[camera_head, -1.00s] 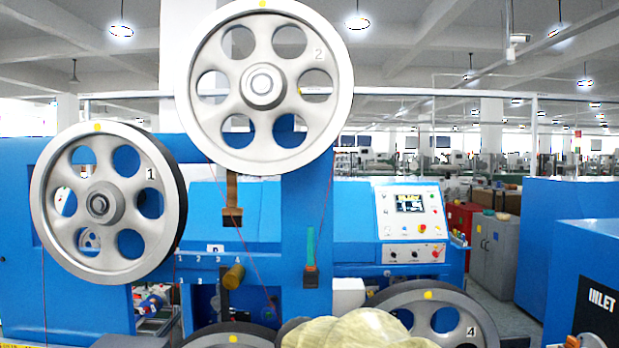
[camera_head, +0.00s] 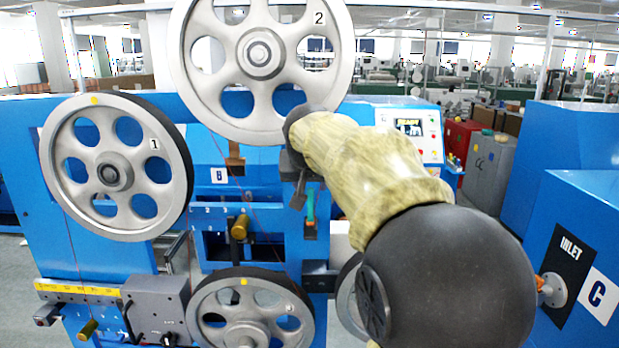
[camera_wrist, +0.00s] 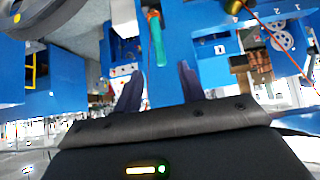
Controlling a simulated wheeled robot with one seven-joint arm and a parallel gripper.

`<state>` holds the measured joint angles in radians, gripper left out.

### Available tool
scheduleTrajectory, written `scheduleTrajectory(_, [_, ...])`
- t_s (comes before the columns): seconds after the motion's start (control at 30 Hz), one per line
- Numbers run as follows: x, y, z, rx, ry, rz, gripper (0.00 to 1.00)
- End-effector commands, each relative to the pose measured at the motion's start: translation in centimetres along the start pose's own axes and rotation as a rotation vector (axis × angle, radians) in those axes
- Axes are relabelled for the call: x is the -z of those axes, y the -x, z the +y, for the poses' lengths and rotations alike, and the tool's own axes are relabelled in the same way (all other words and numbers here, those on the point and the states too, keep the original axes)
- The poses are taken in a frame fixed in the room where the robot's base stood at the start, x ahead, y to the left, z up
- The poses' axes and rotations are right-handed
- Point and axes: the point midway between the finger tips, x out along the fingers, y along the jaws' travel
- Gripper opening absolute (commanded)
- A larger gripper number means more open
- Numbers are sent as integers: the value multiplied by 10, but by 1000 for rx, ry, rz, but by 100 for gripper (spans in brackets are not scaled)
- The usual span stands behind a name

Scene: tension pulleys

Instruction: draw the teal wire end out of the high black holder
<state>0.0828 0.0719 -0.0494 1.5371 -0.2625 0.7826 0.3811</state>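The teal wire end (camera_head: 310,206) stands upright in the small black high holder (camera_head: 310,231) on the front of the blue machine. In the wrist view, which is upside down, the teal wire end (camera_wrist: 157,42) shows beyond my fingers, in line with the gap between them. My gripper (camera_head: 299,192) is just left of and close to the teal end in the head view. In the wrist view my gripper (camera_wrist: 159,82) has its two dark fingers wide apart with nothing between them. The teal end looks clear of both fingers.
Wheel 2 (camera_head: 259,134) hangs above my gripper and wheel 1 (camera_head: 110,110) is at the left. Wheel 3 (camera_head: 296,308) is below. A brown piece (camera_head: 235,158) and a brass knob (camera_head: 240,227) are left of the teal end. Thin red wires run down the machine.

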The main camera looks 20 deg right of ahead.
Motion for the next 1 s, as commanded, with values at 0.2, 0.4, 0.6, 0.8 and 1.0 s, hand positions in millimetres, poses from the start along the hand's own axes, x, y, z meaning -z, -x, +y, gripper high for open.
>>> scheduleTrajectory(0.2, [-1, -4, 0, 0, 1, -1, 40])
scheduleTrajectory(0.4, [-1, -20, 0, -1, 2, -3, 40])
scheduleTrajectory(0.6, [-1, -39, 0, -1, 2, -2, 40])
scheduleTrajectory(0.8, [-1, -58, 0, 0, 2, -1, 40])
scheduleTrajectory(1.0, [-1, -77, 0, 1, 0, -1, 40])
